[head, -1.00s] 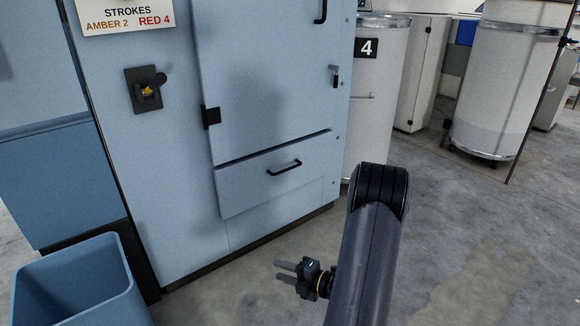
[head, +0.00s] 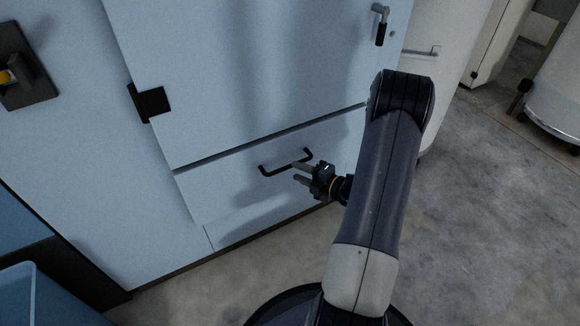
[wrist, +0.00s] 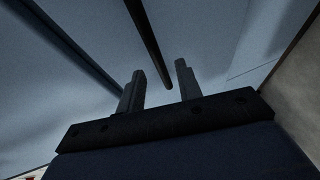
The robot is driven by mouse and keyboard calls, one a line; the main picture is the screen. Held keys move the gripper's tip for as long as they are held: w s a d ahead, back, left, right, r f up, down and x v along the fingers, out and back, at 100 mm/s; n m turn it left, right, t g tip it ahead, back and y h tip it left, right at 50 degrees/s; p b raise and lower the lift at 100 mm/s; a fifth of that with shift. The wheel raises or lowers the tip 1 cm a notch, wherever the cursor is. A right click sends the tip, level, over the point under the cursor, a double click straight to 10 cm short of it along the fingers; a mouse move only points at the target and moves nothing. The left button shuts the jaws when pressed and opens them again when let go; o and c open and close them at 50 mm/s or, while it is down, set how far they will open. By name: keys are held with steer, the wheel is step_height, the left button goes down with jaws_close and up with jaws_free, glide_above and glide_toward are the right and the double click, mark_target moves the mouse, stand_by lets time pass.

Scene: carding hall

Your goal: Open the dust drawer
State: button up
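The dust drawer (head: 235,205) is a pale blue front low on the machine cabinet, and it looks closed, flush with the panel. Its black bar handle (head: 284,165) sits near its top edge. My gripper (head: 298,173) is at the handle's right end, fingers pointing left toward the drawer front. In the wrist view my gripper (wrist: 160,82) shows two fingers apart with a gap between them. The dark handle bar (wrist: 148,40) runs above and ahead of that gap. I cannot tell whether the fingers touch it.
Above the drawer is a large cabinet door with a latch handle (head: 381,24) and a black hinge block (head: 150,103). A blue bin (head: 40,297) stands at lower left. A white can (head: 432,60) stands right of the cabinet. Concrete floor (head: 480,220) is clear at right.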

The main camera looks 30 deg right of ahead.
mark_target(289, 167)
steer(key=x, duration=0.5)
steer(key=shift+d+b, duration=0.2)
steer(key=shift+b, duration=0.2)
jaws_close()
